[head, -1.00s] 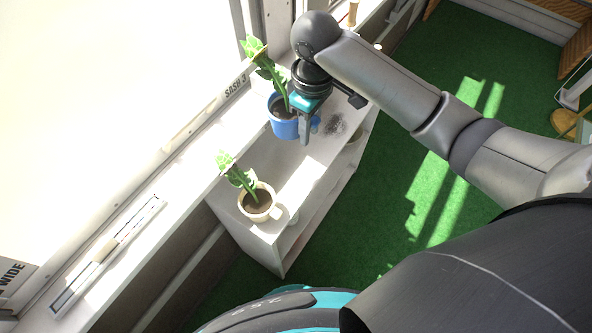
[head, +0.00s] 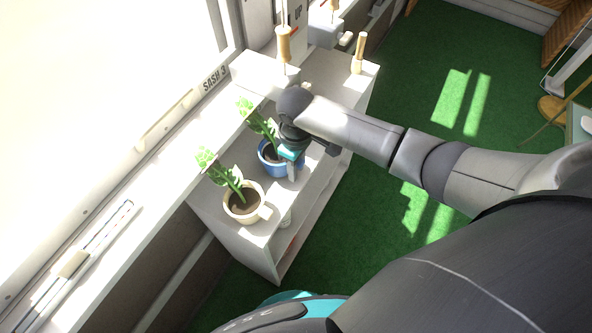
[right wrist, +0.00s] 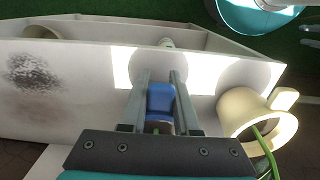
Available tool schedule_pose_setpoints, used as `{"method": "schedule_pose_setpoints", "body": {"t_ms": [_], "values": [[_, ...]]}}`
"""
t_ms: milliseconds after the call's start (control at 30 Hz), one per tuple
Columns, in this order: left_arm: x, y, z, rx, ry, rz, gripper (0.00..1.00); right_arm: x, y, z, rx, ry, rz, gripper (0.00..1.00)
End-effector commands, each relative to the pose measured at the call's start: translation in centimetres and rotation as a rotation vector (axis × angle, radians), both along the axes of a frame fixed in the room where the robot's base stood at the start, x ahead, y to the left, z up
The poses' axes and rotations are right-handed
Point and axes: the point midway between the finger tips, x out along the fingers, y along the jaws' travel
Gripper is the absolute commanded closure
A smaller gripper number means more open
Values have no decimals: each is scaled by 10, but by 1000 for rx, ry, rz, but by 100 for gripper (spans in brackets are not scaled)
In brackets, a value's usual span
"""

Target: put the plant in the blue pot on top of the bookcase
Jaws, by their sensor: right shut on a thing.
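The blue pot (head: 270,163) holds a leafy green plant (head: 262,122) and is over the white bookcase top (head: 255,238). My right gripper (head: 292,172) is shut on the pot's rim at its right side. In the right wrist view, a strip of the blue pot (right wrist: 160,100) shows between the gripper's two fingers (right wrist: 160,80). I cannot tell whether the pot's base touches the bookcase top. A cream pot (head: 243,214) with a similar plant stands beside it, nearer the bookcase's front end. My left gripper is not in view.
The window sill (head: 150,215) runs along the bookcase's left. A white box (head: 262,72) and wooden-handled tools (head: 360,52) stand at the far end. A dark smudge (right wrist: 35,72) marks the bookcase top. Green floor (head: 350,240) lies open to the right.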

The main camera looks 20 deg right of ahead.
Motion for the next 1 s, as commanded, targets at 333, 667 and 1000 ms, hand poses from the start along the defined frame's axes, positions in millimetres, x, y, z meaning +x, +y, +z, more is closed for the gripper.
{"method": "schedule_pose_setpoints", "body": {"t_ms": [333, 667, 1000], "values": [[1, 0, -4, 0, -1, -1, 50, 1, 1, -9, 1, -3, 0, 100], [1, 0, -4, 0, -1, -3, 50, 0, 0, -13, 0, -1, 1, 48], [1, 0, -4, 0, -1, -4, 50, 0, 0, -12, 0, -2, 0, 40]]}}
